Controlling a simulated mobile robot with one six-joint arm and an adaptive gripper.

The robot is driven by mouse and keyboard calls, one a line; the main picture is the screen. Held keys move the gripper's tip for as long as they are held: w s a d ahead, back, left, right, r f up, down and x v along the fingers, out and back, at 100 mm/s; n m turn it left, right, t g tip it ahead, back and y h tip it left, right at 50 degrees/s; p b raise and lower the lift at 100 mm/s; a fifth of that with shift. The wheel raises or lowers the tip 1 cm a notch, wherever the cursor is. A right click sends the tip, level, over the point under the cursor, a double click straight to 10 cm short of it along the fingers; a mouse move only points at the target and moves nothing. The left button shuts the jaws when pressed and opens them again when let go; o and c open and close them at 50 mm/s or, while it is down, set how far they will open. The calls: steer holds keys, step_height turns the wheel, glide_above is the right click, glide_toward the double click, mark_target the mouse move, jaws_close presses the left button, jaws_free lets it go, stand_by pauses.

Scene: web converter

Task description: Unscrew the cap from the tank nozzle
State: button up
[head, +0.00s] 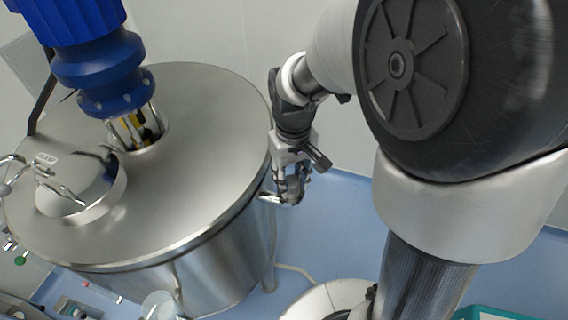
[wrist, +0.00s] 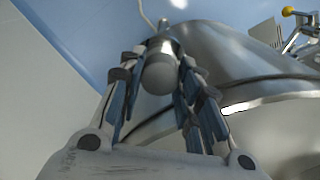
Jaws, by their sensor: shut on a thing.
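The cap (wrist: 160,74) is a grey metal cylinder with a rounded end, in the upper middle of the wrist view. My gripper (wrist: 157,66) is shut on it, with fingers on both sides. In the head view my gripper (head: 291,190) points down at the right side of the steel tank (head: 205,130), and its fingers mostly hide the cap. The nozzle (head: 266,197) is a short metal pipe on the tank's side that runs to the fingers. I cannot tell whether the cap is still seated on it.
A blue motor (head: 100,65) stands on the tank lid beside a round clamped hatch (head: 85,190). The tank wall (wrist: 240,75) is close to the right of my fingers in the wrist view. Blue floor (head: 335,225) is open right of the tank.

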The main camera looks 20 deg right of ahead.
jaws_close()
steer(key=n, duration=0.4)
stand_by(0.4)
steer(key=n, duration=0.4)
steer(key=n, duration=0.4)
stand_by(0.3)
